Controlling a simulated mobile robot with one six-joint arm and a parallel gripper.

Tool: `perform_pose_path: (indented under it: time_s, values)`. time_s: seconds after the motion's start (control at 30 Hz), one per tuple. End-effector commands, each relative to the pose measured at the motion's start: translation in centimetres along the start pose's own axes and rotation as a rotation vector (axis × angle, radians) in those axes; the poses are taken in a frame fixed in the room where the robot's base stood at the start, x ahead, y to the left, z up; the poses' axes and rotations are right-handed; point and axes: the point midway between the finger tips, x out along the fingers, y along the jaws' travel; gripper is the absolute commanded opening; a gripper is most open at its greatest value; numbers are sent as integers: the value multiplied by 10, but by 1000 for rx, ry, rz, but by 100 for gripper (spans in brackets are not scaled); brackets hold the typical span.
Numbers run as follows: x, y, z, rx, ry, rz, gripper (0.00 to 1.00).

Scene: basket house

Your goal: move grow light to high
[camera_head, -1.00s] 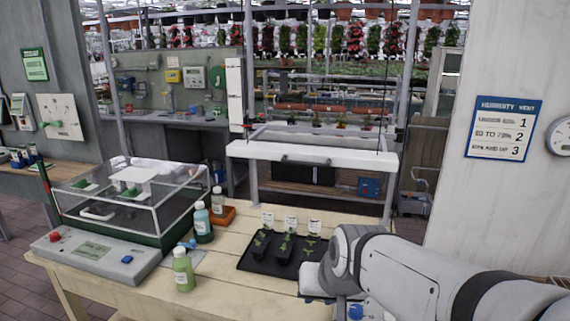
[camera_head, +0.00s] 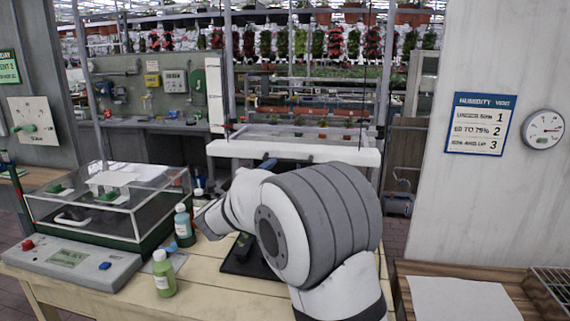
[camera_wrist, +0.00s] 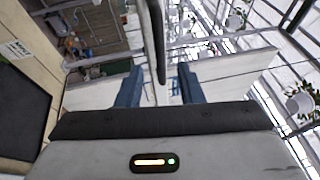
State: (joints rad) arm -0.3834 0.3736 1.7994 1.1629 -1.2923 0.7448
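The grow light is a white bar-shaped hood (camera_head: 345,155) hung between uprights behind the table, and it also shows in the wrist view (camera_wrist: 240,72). Its dark handle (camera_wrist: 154,35) runs down the middle of the wrist view, in line with the gap between my blue fingers. My gripper (camera_wrist: 160,86) is open, one finger on each side of the handle's line; whether either touches it I cannot tell. In the head view my gripper (camera_head: 268,163) is at the hood's front, largely hidden behind my arm. A white marked upright (camera_head: 213,88) stands at the hood's left.
On the table (camera_head: 215,285) are a clear-lidded propagator (camera_head: 110,205), a green bottle (camera_head: 163,273), a teal bottle (camera_head: 183,226) and a black seedling tray (camera_head: 238,262), partly hidden by my arm. A humidity sign (camera_head: 480,124) and gauge (camera_head: 543,129) hang on the right wall.

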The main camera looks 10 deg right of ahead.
Motion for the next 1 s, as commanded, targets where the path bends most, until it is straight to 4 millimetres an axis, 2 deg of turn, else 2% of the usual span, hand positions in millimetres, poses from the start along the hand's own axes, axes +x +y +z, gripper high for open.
perform_pose_path:
  time_s: [0.17, 0.6, 0.73, 1.0]
  values:
    - [5, 1, -3, 23, 48, -15, 34]
    - [68, 0, -5, 20, 44, -14, 34]
    - [75, 0, -5, 20, 43, -15, 34]
    - [76, 1, -5, 20, 42, -15, 33]
